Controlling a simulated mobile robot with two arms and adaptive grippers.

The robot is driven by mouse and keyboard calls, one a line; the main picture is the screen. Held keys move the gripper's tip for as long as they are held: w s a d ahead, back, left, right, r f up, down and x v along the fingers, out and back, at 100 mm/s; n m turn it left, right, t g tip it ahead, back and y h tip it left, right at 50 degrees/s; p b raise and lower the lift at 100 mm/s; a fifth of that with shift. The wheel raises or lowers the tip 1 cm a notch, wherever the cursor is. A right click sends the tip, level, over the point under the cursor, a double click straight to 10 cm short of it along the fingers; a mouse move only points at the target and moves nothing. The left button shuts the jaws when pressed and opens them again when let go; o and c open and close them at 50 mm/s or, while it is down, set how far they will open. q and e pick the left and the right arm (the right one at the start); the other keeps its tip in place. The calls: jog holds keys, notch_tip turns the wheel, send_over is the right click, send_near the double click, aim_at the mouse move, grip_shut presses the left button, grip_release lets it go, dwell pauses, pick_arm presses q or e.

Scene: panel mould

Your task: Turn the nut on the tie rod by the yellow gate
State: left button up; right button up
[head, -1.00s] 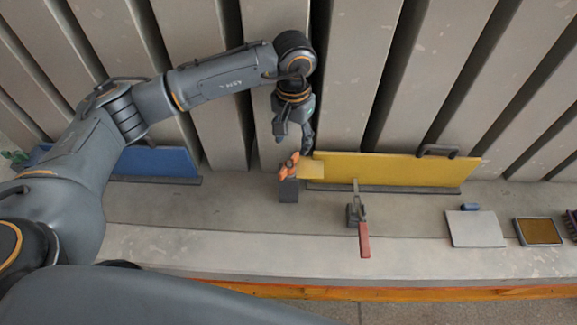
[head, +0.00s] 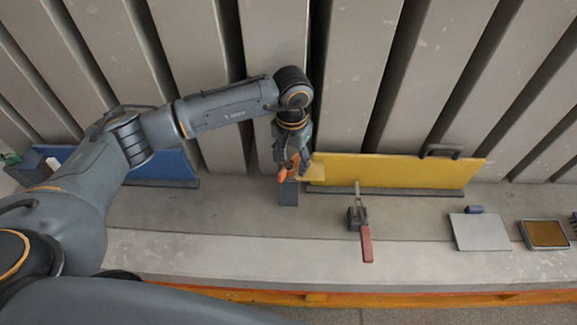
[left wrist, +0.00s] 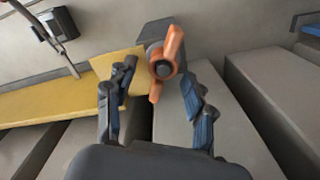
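The orange winged nut (head: 288,170) sits by the left end of the yellow gate (head: 400,170), above a dark grey block (head: 288,192). The nut (left wrist: 166,62) also shows in the left wrist view, tilted, with the dark round end of the tie rod (left wrist: 161,69) at its centre. My left gripper (head: 293,160) is over the nut and partly covers it in the head view. In the left wrist view its two fingers (left wrist: 159,77) are apart, one on each side of the nut. I cannot tell whether either finger touches it. My right gripper is not in view.
A toggle clamp with a red handle (head: 366,244) stands in front of the yellow gate. A blue panel (head: 160,164) is at the left. A grey plate (head: 480,231) and a framed brown pad (head: 545,234) lie at the right. Tall grey panels rise behind.

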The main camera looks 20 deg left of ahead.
pick_arm(q)
grip_shut()
jog(key=m+b, duration=0.2)
jog(key=b, duration=0.1)
jog(key=shift+d+f+b, duration=0.1)
jog(key=shift+f+b, duration=0.2)
jog(key=shift+r+m+b, duration=0.15)
jog(key=shift+m+b, duration=0.25)
jog(key=shift+m, duration=0.3)
jog(key=shift+s+r, duration=0.1)
jog(key=shift+r, duration=0.05)
jog(key=m+b, duration=0.2)
jog(key=b, duration=0.1)
jog(key=shift+d+f, duration=0.15)
jog(key=shift+f, duration=0.2)
jog(key=shift+r+m+b, duration=0.2)
jog(key=shift+m+b, duration=0.3)
jog(key=shift+m, duration=0.1)
jog(key=shift+s+r, duration=0.1)
